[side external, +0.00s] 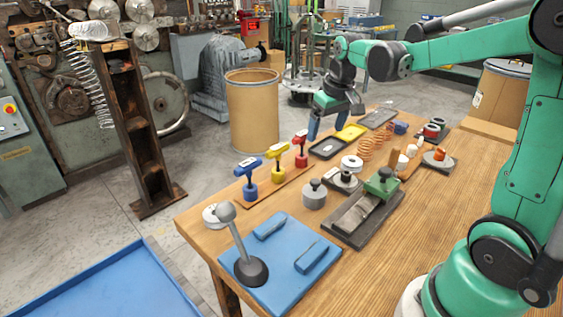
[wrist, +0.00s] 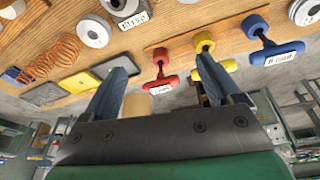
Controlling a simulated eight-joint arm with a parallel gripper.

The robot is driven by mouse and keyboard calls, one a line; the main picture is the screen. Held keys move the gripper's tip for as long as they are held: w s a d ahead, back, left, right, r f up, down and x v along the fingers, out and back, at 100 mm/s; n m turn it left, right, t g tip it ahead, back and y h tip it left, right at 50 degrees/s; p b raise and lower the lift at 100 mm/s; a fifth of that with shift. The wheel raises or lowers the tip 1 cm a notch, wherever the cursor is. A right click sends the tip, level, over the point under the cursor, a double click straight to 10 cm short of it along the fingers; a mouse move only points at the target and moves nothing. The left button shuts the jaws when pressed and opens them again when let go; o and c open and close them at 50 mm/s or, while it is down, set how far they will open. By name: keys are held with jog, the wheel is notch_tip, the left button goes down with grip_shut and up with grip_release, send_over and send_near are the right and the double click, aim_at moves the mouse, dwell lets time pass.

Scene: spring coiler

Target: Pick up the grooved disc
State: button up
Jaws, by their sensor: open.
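Two pale round discs could be the grooved disc; I cannot make out a groove clearly on either. One white disc with a dark centre (side external: 352,162) lies mid-table beside the copper coils; it also shows in the wrist view (wrist: 92,32). The other disc (side external: 210,215) lies at the table's left edge, beyond the blue T-handle, and appears at the right edge of the wrist view (wrist: 305,10). My gripper (side external: 334,120) is open and empty above the table's far edge, apart from both discs. Its blue fingers also show in the wrist view (wrist: 163,62).
Blue (side external: 248,172), yellow (side external: 275,158) and red (side external: 300,143) T-handles stand on a wooden strip. A knobbed grey weight (side external: 314,195), green-topped fixture (side external: 381,185) and blue board with lever (side external: 280,285) are nearby. Clear wood (side external: 400,255) lies at the front right.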

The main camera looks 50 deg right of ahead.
jog(key=d+f+m+g, duration=0.1)
jog(key=d+f+g, duration=0.15)
jog(key=d, duration=0.45)
jog(key=m+y, duration=0.1)
send_over(353, 157)
jog(key=a, duration=0.2)
jog(key=f, duration=0.5)
jog(key=shift+s+d+f, duration=0.15)
jog(key=shift+s+d, duration=0.05)
jog(key=shift+s, duration=0.15)
jog(key=shift+f, duration=2.8)
jog(key=shift+c, duration=0.2)
grip_shut()
